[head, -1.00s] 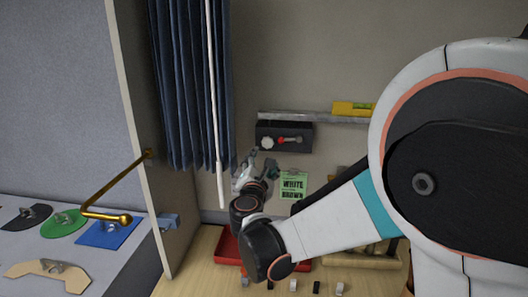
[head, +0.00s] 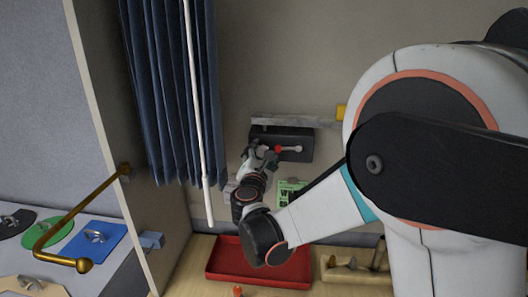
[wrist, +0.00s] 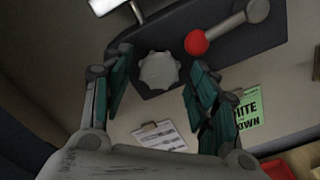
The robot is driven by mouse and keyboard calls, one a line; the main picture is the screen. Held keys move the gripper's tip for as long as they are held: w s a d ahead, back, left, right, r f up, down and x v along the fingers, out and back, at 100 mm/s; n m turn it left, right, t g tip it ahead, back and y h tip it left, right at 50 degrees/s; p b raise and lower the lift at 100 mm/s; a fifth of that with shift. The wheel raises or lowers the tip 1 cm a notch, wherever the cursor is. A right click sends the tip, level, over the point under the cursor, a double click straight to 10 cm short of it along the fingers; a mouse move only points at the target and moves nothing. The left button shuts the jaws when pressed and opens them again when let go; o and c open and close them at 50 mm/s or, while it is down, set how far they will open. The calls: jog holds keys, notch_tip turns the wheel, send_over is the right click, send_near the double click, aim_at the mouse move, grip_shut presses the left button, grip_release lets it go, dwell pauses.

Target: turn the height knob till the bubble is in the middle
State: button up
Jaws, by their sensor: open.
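The pale lobed knob (wrist: 159,70) sits on the dark wall box (head: 295,147). In the wrist view it shows between the fingers of my gripper (wrist: 159,78). The gripper is open, with one finger on each side of the knob; I cannot tell whether either touches it. In the head view my gripper (head: 258,157) is at the box's left part and largely hides the knob. A small yellow piece of the level (head: 341,111) shows at the rail's right end; the rest is behind my arm. The bubble is not visible.
A red-ended grey lever (wrist: 228,27) is on the box, right of the knob. A grey rail (head: 295,121) runs above. A green card (wrist: 248,108) and a clipboard (wrist: 160,135) are below. A red tray (head: 222,263) lies beneath; a blue curtain (head: 168,90) and white rod (head: 197,110) hang left.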

jog(key=shift+s, duration=0.1)
jog(key=c, duration=1.1)
jog(key=shift+o, duration=0.2)
jog(key=shift+m, duration=0.3)
jog(key=m+b, duration=0.2)
jog(key=m, duration=0.1)
jog(key=shift+f+m, duration=0.1)
jog(key=shift+m, duration=0.2)
jog(key=shift+m+b, duration=0.85)
jog(key=shift+m, duration=1.45)
